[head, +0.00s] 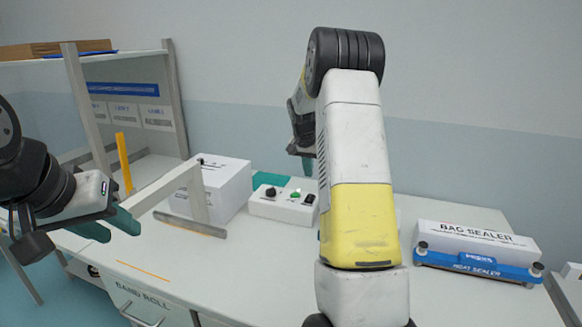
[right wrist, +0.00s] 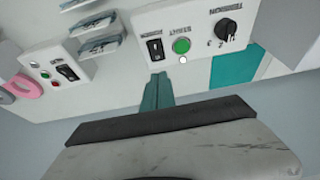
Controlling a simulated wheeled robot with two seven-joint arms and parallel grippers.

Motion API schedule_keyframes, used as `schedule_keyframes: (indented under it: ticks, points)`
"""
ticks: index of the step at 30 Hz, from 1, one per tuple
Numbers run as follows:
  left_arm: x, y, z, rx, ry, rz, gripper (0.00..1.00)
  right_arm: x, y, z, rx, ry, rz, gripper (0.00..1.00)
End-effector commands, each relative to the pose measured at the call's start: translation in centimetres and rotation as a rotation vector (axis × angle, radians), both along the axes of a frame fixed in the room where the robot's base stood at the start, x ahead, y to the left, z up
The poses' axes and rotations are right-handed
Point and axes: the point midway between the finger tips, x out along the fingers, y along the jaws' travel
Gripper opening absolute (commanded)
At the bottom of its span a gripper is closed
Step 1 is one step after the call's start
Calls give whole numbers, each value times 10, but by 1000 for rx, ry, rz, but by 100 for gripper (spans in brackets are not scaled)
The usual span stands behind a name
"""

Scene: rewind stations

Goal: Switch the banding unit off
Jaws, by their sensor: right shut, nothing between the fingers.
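The banding unit's low white control box (head: 272,208) sits mid-table, with a black knob, green button and black rocker switch (head: 309,199). In the right wrist view the panel (right wrist: 205,18) shows the black POWER rocker (right wrist: 155,48), green START button (right wrist: 181,46) and TENSION knob (right wrist: 226,30). Which way the rocker is tipped is unclear. My right gripper (right wrist: 158,78) is shut and empty, its teal tips close to the panel edge beside the rocker; contact cannot be told.
A taller white box (head: 225,185) and a grey angled bar (head: 190,225) stand left of the control box. A bag sealer (head: 475,240) stands at the right. Another switch panel (right wrist: 52,68) shows at left in the wrist view. The table's front left is mostly clear.

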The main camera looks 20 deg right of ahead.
Motion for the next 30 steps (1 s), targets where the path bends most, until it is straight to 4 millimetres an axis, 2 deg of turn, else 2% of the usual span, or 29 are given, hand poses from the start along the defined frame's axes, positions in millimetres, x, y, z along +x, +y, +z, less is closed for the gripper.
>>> schedule_keyframes:
  ticks: [1, 6, 12, 18, 30]
  points:
    - [0, 0, 0, 0, 0, 0, 36, 2, -3, -13, 0, 5, -1, 0]
    - [0, 0, 0, 0, 0, 0, 36, 12, -10, -47, 1, 3, -2, 0]
    - [0, 0, 0, 0, 0, 0, 36, 16, -13, -77, 0, 2, 0, 0]
    - [0, 0, 0, 0, 0, 0, 36, 18, -14, -90, 1, 1, 0, 0]
    - [0, 0, 0, 0, 0, 0, 36, 19, -14, -94, 1, 1, 0, 0]
